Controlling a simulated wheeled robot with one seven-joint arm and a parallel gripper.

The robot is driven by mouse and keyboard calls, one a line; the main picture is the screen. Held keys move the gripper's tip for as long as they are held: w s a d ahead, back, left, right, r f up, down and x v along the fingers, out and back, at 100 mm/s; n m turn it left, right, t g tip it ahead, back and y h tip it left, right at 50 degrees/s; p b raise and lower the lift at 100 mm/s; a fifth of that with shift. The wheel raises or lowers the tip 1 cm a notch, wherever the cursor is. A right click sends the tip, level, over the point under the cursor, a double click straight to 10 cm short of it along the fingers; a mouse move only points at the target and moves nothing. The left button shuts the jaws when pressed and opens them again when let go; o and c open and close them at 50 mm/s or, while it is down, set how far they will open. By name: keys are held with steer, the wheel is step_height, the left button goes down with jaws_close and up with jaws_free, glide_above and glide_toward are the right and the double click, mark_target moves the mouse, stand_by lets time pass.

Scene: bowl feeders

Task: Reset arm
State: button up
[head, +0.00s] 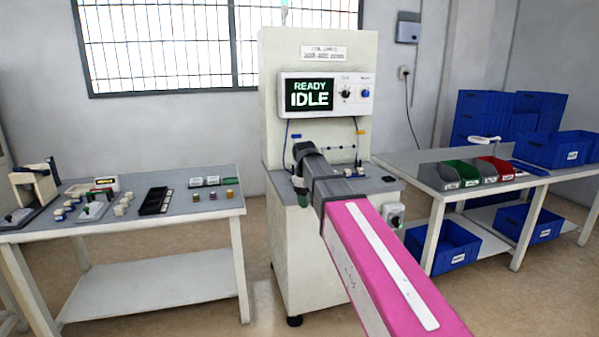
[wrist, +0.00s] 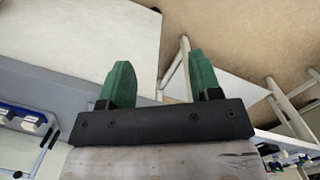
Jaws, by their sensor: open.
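My arm (head: 385,260), pink with a white strip, reaches from the lower right up to the front of the machine in the middle of the head view. Its dark wrist end (head: 322,175) is in front of the machine's counter. My gripper (wrist: 158,72) shows clearly in the wrist view. Its two green fingers are wide apart, with nothing between them. In the head view the fingers are mostly hidden by the wrist.
The machine (head: 285,240) has a screen (head: 309,94) reading "READY IDLE". A left table (head: 195,212) holds small parts and a black tray (head: 156,201). A right table (head: 395,165) holds green, red and blue bins (head: 553,150). Floor between the left table and machine is clear.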

steer(key=s+d+f+m, duration=0.3)
steer(key=s+d+f, duration=0.2)
steer(key=f, duration=0.4)
steer(key=s+d+f+m, duration=0.3)
steer(key=s+d+f, duration=0.2)
steer(key=s+f, duration=0.2)
steer(key=s+d+f+m+y, duration=0.1)
steer(key=s+d+f+m, duration=0.2)
steer(key=f, duration=0.8)
steer(key=s+d, duration=0.2)
steer(key=s, duration=0.1)
steer(key=shift+d+f+m+t, duration=0.25)
steer(key=shift+f+m+t, duration=0.15)
